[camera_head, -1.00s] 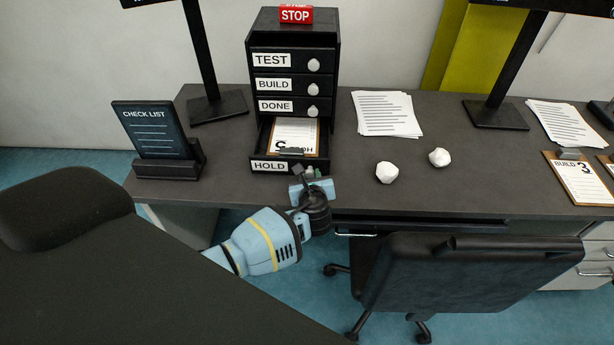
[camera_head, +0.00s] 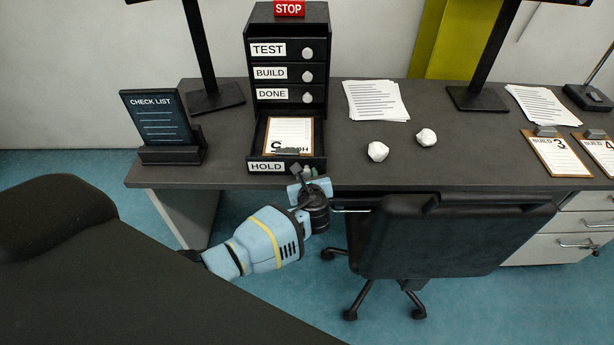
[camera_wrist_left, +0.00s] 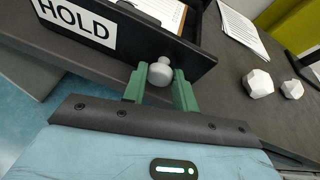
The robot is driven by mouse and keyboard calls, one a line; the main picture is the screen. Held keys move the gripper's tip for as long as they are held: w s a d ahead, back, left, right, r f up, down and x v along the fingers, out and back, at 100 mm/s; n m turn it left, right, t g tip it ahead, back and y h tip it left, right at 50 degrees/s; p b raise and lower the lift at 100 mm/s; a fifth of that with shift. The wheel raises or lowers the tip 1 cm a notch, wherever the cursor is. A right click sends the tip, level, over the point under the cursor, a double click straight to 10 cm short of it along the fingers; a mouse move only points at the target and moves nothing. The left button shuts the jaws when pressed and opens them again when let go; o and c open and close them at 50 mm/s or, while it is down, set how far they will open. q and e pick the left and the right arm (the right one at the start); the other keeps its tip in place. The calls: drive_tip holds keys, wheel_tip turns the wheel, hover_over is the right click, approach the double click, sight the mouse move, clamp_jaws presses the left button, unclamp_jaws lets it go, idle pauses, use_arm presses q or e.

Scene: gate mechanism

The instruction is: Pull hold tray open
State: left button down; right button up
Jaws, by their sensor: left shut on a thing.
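The black HOLD tray (camera_head: 266,167) is the bottom drawer of the black drawer unit and stands pulled out toward me. A clipboard with a white sheet (camera_head: 290,134) lies in it. My left gripper (camera_head: 306,177) is at the tray's front, and its green fingers (camera_wrist_left: 160,88) are shut on the pale round knob (camera_wrist_left: 160,71) in the left wrist view. The HOLD label (camera_wrist_left: 76,22) shows beside the knob there. My right gripper is not in view.
The TEST, BUILD and DONE drawers (camera_head: 288,73) above are closed. A checklist stand (camera_head: 160,125) is at the left. Two white crumpled lumps (camera_head: 378,151) and papers (camera_head: 376,101) lie on the desk. A dark chair (camera_head: 440,235) stands close to my left arm's right.

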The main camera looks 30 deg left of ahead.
use_arm(q)
drive_tip(key=shift+s+d+f, duration=0.1)
drive_tip(key=shift+s+f, duration=0.05)
drive_tip(key=c, duration=1.4)
unclamp_jaws()
drive_tip(key=o, duration=0.3)
drive_tip(key=shift+s, duration=0.1)
